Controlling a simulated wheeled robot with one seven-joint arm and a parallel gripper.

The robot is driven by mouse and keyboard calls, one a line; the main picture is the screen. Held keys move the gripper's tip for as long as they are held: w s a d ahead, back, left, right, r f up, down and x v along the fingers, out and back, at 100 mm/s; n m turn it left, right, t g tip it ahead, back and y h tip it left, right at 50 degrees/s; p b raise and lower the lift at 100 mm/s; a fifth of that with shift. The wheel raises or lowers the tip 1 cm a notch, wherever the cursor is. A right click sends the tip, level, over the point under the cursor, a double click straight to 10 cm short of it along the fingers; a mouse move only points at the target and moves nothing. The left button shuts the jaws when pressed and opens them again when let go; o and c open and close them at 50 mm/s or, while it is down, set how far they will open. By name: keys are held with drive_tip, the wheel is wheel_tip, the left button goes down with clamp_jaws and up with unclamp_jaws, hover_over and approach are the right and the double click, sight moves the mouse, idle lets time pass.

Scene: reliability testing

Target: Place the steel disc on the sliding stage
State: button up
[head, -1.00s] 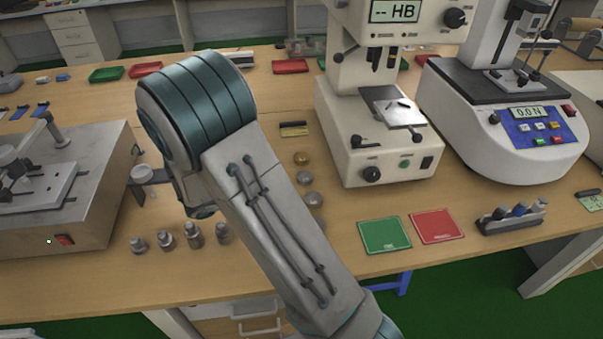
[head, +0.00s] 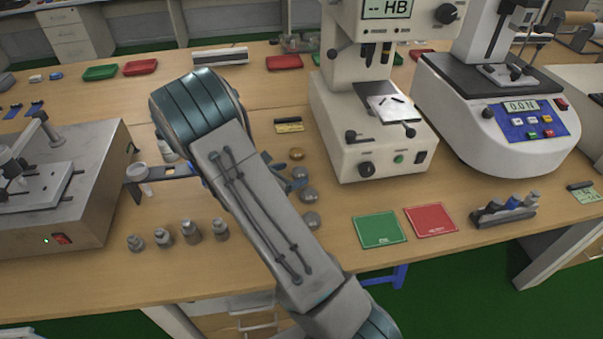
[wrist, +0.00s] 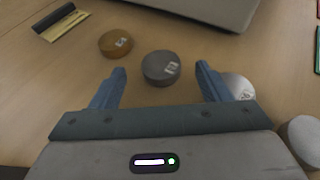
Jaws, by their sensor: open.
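A dark grey steel-looking disc (wrist: 161,68) with a pale label lies on the table between my fingertips in the wrist view, apart from both fingers; it also shows in the head view (head: 299,173). My gripper (wrist: 161,70) is open and empty, with one blue finger on each side. Its hand is mostly hidden behind my arm in the head view. The machine at the left carries a pale flat plate (head: 38,188), which looks like the sliding stage; it is partly covered by fixtures. The hardness tester also has a metal plate stage (head: 385,106).
A brass disc (wrist: 116,43) lies left of the grey disc. A paler disc (wrist: 240,87) is close by the right finger, and another disc (wrist: 301,133) lies farther right. Several weights (head: 190,232) stand at the front. Green (head: 380,230) and red (head: 431,220) mats lie right.

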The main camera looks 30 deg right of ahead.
sight(301, 171)
drive_tip(key=x, duration=0.3)
drive_tip(key=shift+d+f, duration=0.1)
drive_tip(key=shift+d, duration=0.05)
drive_tip(key=c, duration=1.3)
